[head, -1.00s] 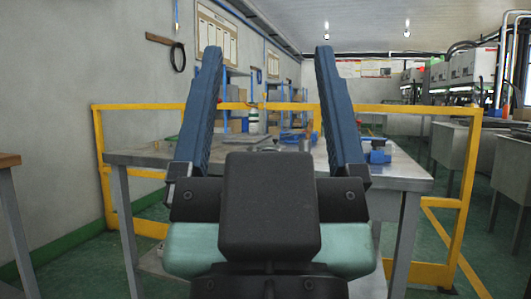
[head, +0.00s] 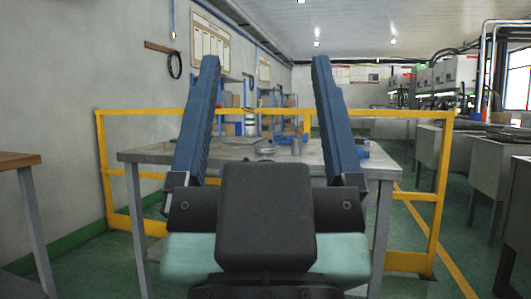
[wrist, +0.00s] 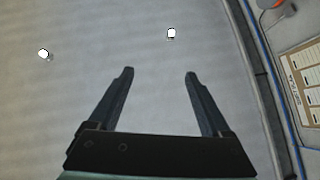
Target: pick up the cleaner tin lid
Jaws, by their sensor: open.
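My gripper (head: 265,60) is open and empty, its two blue fingers pointing up in front of the head view. In the wrist view my gripper (wrist: 160,73) shows its fingers spread against the ceiling, with nothing between them. A metal table (head: 150,157) stands ahead, beyond my gripper. Small round grey items (head: 265,150) lie on it, seen between the fingers. One may be the cleaner tin lid, but they are too small to tell. A grey cylinder (head: 297,147) stands just right of them.
A yellow rail (head: 440,180) runs around the table's back and sides. A blue object (head: 362,150) sits on the table's right part, partly behind a finger. A wooden-topped bench (head: 20,160) is at the left. Grey cabinets (head: 480,180) line the right.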

